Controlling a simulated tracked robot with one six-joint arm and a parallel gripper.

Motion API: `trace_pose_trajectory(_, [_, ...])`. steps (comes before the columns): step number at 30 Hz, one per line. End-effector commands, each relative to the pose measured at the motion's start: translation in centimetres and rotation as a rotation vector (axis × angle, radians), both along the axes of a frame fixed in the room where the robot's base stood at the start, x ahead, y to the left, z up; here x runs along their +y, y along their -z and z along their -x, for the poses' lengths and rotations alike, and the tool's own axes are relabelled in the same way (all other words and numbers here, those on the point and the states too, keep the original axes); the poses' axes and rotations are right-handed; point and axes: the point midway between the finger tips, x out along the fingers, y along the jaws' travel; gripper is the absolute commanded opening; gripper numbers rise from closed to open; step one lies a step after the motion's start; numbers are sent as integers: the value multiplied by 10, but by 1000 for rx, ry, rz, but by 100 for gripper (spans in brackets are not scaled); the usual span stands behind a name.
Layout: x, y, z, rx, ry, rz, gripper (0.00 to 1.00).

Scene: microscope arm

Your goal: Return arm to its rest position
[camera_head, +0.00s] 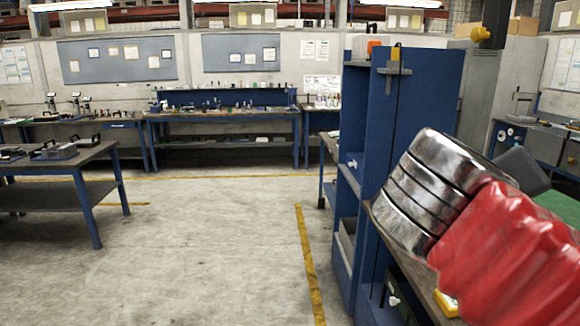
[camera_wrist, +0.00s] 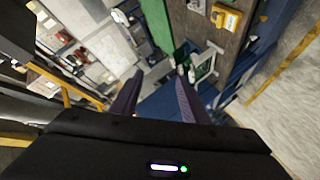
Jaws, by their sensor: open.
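In the head view, my arm (camera_head: 430,195) fills the lower right, with shiny metal rings and a red ribbed sleeve. My gripper is outside the head view. In the wrist view, my gripper (camera_wrist: 155,92) shows as two dark purple fingers, spread apart. No object sits between the fingers. Beyond them are a workbench and floor, seen at a tilt. No microscope can be made out clearly in either view.
A tall blue cabinet (camera_head: 420,110) stands close behind my arm. A workbench (camera_head: 415,290) runs beneath the arm. A table (camera_head: 65,165) stands at the left, and benches (camera_head: 225,115) line the back wall. The floor (camera_head: 200,240) between is clear.

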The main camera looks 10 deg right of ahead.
Motion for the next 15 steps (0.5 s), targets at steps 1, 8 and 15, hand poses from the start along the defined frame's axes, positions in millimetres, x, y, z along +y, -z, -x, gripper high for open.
trace_pose_trajectory(1, [8,21,-4,37,-33,-43,42])
trace_pose_trajectory(8, [53,110,-14,174,-185,-251,42])
trace_pose_trajectory(15, [108,188,-12,258,-316,-486,42])
